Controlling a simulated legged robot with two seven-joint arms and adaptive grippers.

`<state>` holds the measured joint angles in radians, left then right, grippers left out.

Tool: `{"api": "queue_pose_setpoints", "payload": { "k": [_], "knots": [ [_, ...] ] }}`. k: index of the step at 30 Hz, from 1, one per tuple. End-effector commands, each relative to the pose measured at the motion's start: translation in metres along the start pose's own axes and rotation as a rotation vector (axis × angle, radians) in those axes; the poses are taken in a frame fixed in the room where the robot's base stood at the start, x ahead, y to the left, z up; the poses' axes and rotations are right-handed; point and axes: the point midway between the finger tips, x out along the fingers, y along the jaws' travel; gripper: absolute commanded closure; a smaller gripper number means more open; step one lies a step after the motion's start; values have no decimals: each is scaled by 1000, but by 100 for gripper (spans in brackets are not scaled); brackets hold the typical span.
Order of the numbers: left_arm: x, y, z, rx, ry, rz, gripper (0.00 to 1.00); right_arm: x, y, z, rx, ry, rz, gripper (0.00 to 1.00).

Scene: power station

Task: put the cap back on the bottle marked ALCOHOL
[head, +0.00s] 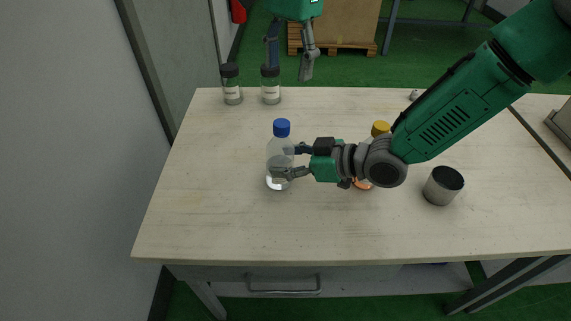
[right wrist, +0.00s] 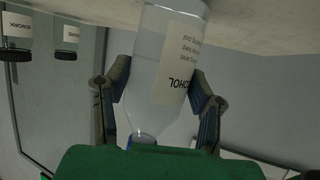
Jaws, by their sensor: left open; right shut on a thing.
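The clear ALCOHOL bottle (head: 280,158) stands upright on the table, left of the middle. A blue cap (head: 281,128) sits on its top; whether it is screwed tight I cannot tell. In the right wrist view the bottle (right wrist: 150,60) appears upside down, its label partly readable, with a bit of the blue cap (right wrist: 143,138) above my gripper's green body. My right gripper (head: 290,162) is shut on the bottle's body, one finger on each side. My left gripper (head: 290,62) is open and empty, beyond the table's back edge.
Two jars with dark lids (head: 231,84) (head: 270,85) stand at the back left. A yellow-capped bottle (head: 380,128) is mostly hidden behind my right arm. A metal cup (head: 443,188) stands to the right. The table's front left (head: 200,220) is clear.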

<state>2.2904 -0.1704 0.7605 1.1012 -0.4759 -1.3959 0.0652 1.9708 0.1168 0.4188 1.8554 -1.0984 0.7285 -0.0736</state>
Motion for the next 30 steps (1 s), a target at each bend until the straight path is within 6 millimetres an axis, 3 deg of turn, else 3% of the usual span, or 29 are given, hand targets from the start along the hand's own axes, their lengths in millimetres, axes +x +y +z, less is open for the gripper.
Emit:
{"api": "queue_pose_setpoints", "payload": {
  "k": [8, 9, 11, 23, 30],
  "knots": [
    [-2, 0, 0, 0, 0, 0, 50, 0, 0, 0, 0, 1, 0, 100],
    [-2, 0, 0, 0, 0, 0, 50, 0, 0, 0, 0, 1, 0, 44],
    [-2, 0, 0, 0, 0, 0, 50, 0, 0, 0, 0, 1, 0, 26],
    [-2, 0, 0, 0, 0, 0, 50, -6, 1, 0, 0, 0, 1, 26],
    [-2, 0, 0, 0, 0, 0, 50, -50, 2, 0, 1, 1, 4, 26]
  ]
}}
